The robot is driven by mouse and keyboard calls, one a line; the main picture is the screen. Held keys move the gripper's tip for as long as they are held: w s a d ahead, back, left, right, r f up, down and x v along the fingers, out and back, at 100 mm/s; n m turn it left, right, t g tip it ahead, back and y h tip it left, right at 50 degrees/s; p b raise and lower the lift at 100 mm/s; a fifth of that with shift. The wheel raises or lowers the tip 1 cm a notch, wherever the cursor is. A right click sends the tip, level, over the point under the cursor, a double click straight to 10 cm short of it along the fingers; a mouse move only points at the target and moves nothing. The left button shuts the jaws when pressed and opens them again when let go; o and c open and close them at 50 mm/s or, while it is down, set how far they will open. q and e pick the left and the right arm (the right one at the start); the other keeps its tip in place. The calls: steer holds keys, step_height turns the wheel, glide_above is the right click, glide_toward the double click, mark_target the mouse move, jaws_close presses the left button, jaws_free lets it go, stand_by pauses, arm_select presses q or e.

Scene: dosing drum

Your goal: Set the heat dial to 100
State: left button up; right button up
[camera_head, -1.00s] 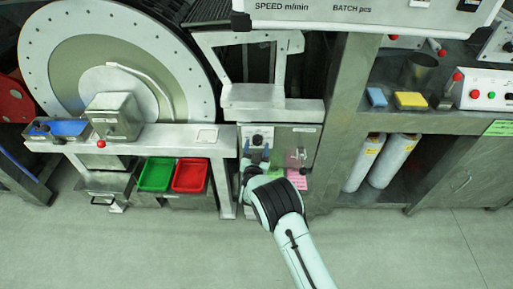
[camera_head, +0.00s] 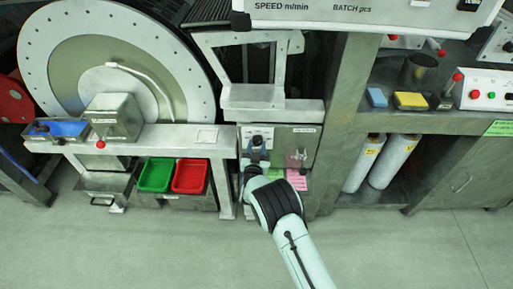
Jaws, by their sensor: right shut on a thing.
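The heat dial (camera_head: 257,140) is a small dark knob on a pale plate at the upper left of the grey control panel, below the metal frame. My right gripper (camera_head: 257,150) is at the panel, shut on the dial. The gripper covers much of the knob, and the scale marks are too small to read, so the setting cannot be told. My left gripper is not in view.
A second control (camera_head: 299,157) sits to the right on the same panel, above a pink note (camera_head: 297,181). A green tray (camera_head: 156,174) and a red tray (camera_head: 190,176) are at left. White rolls (camera_head: 394,161) stand at right. The floor in front is clear.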

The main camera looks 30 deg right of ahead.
steer(key=n, duration=0.4)
steer(key=shift+f, duration=0.1)
steer(key=n, duration=0.4)
steer(key=shift+s+t+b, duration=0.1)
steer(key=shift+t+b, duration=0.2)
steer(key=n, duration=0.4)
steer(key=shift+d+n, duration=0.1)
steer(key=shift+n, duration=0.3)
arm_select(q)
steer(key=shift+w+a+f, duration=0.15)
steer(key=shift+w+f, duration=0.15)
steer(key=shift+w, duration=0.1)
arm_select(e)
steer(key=n, duration=0.4)
steer(key=shift+n+t, duration=0.3)
steer(key=o, duration=1.1)
steer(key=shift+y, duration=0.4)
steer(key=shift+c, duration=0.2)
